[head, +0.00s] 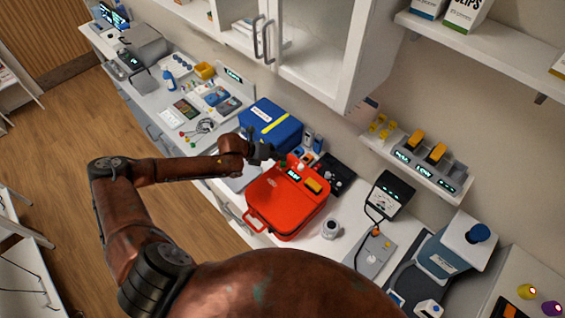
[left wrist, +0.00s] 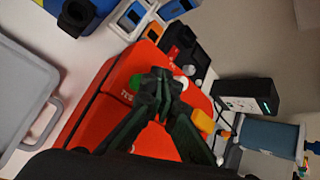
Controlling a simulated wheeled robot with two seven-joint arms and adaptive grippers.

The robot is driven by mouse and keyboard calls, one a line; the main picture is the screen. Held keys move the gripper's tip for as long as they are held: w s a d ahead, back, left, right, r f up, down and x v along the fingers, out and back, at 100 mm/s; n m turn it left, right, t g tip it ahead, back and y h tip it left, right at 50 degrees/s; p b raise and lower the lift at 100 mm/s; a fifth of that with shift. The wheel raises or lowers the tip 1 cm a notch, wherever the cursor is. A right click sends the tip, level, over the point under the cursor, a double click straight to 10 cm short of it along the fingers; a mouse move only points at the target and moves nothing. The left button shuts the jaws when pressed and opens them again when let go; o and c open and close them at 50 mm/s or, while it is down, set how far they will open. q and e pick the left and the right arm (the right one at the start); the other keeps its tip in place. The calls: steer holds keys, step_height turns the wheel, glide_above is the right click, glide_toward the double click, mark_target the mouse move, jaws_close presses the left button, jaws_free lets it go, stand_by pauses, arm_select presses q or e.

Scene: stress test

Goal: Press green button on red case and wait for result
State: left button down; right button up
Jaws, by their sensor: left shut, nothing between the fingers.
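The red case (head: 285,203) lies on the white counter, with a small lit display, a yellow-orange part and a handle at its front left. It also fills the middle of the left wrist view (left wrist: 95,125). The green button (left wrist: 136,82) shows there on the case's top, beside my fingertips; whether they touch it I cannot tell. In the head view the button is mostly hidden by the gripper. My left gripper (head: 277,157) is shut and empty, over the far left part of the case; its dark fingers (left wrist: 160,85) point at the case. My right gripper is not in view.
A blue case (head: 270,126) stands close behind the red one. A dark device (head: 337,175) lies to its right, and a small white round item (head: 331,228) and a meter (head: 390,195) stand farther right. A cabinet (head: 310,45) hangs above the counter.

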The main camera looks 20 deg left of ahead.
mark_target(281, 164)
arm_select(q)
steer(key=shift+r+p, duration=1.9)
steer(key=shift+r, duration=0.45)
steer(key=shift+f, duration=0.15)
